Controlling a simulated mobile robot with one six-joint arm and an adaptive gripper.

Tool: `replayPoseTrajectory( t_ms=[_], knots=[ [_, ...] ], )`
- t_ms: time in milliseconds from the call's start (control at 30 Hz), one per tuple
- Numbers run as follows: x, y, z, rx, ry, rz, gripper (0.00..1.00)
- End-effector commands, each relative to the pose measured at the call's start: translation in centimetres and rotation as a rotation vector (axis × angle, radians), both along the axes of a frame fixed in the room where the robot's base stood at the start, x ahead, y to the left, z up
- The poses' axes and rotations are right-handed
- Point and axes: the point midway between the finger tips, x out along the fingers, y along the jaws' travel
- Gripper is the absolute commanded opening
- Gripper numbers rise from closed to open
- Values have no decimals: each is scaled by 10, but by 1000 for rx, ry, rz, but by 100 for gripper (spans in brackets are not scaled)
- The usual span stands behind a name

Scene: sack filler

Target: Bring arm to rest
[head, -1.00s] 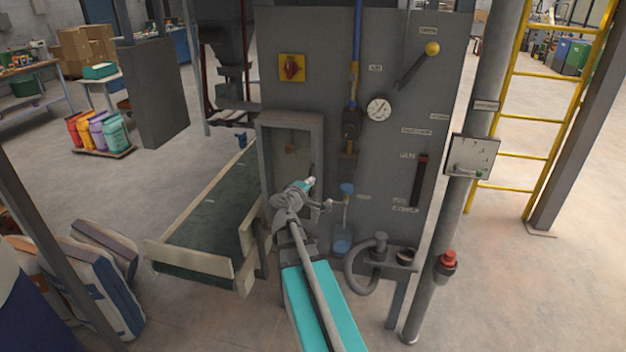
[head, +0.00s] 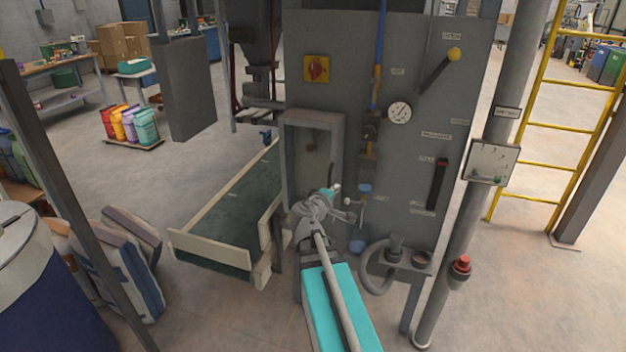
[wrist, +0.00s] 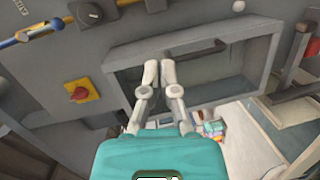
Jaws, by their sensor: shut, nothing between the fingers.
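My gripper shows in the wrist view (wrist: 160,74) with its two pale fingertips close together and nothing between them. It points toward the grey-framed window (wrist: 125,62) of the sack filler. In the head view my arm reaches forward from the bottom, and its wrist is folded in front of the sack filler panel (head: 430,140). The framed window (head: 315,120) stands just behind and above my wrist in the head view. I cannot tell any contact between them.
A green-bedded conveyor (head: 225,215) lies left of my arm. Stacked sacks (head: 115,260) and a blue drum (head: 45,290) are at lower left. Open floor lies beyond the conveyor.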

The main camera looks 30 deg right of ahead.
Motion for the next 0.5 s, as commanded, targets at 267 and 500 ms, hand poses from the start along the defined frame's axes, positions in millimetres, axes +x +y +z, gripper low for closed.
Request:
replayPoseTrajectory(
  t_ms=[267,500],
  knots=[
    [0,1,-1,6,-1,-2,0],
    [-3,16,-16,109,-19,-36,0]
  ],
)
